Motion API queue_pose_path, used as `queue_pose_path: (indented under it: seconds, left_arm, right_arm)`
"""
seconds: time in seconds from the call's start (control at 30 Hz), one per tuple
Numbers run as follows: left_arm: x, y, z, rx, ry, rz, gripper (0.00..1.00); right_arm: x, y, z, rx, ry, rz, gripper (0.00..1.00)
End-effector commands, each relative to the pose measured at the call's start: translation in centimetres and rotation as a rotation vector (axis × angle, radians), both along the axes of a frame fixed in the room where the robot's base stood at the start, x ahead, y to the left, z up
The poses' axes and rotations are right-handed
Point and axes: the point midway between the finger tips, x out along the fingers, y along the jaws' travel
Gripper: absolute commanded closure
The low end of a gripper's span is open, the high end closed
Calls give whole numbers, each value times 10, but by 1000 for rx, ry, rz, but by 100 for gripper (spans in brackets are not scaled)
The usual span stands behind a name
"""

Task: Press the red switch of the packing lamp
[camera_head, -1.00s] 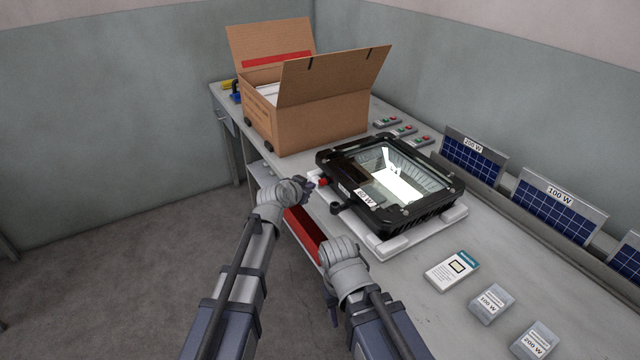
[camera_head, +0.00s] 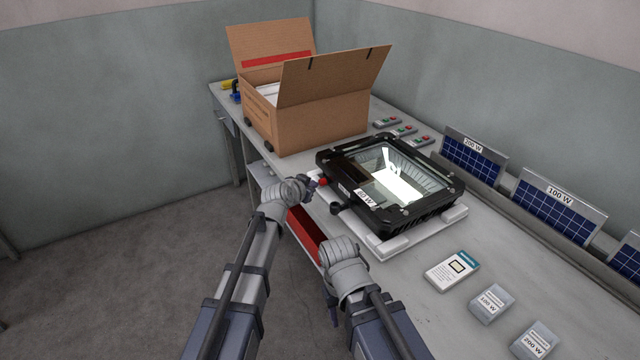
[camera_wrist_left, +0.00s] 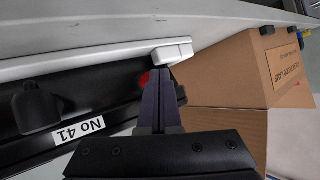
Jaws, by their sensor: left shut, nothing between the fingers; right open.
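The packing lamp, a black floodlight with a glass front (camera_head: 400,180), lies on a white stand (camera_head: 388,247) on the bench. Its red switch (camera_head: 323,181) is at the lamp's left corner. In the left wrist view, the switch (camera_wrist_left: 145,78) shows partly behind the finger tips, beside a white block (camera_wrist_left: 172,53). My left gripper (camera_head: 314,178) is shut and empty, its tips right at the switch. I cannot tell whether they touch it. In the left wrist view, the closed fingers (camera_wrist_left: 160,80) point at it. My right gripper (camera_head: 332,310) hangs low at the bench's front edge, open.
An open cardboard box (camera_head: 315,110) stands behind the lamp. Small button boxes (camera_head: 404,130) sit beyond it. Solar panels (camera_head: 560,205) line the back right. Small cartons (camera_head: 492,304) lie at the front right. A red surface (camera_head: 305,231) shows below the bench edge.

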Motion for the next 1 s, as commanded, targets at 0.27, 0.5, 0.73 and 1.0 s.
queue_pose_path:
  seconds: [0.27,0.5,0.73,1.0]
  left_arm:
    - [2,-3,0,0,0,0,100]
    - [3,-6,0,0,-1,0,100]
    - [5,-8,0,-1,0,-1,100]
    - [6,-11,0,-2,0,-1,100]
  right_arm:
    - [0,0,0,0,0,0,50]
    - [0,0,0,0,0,0,50]
    - [0,0,0,0,0,0,50]
    - [0,0,0,0,0,0,50]
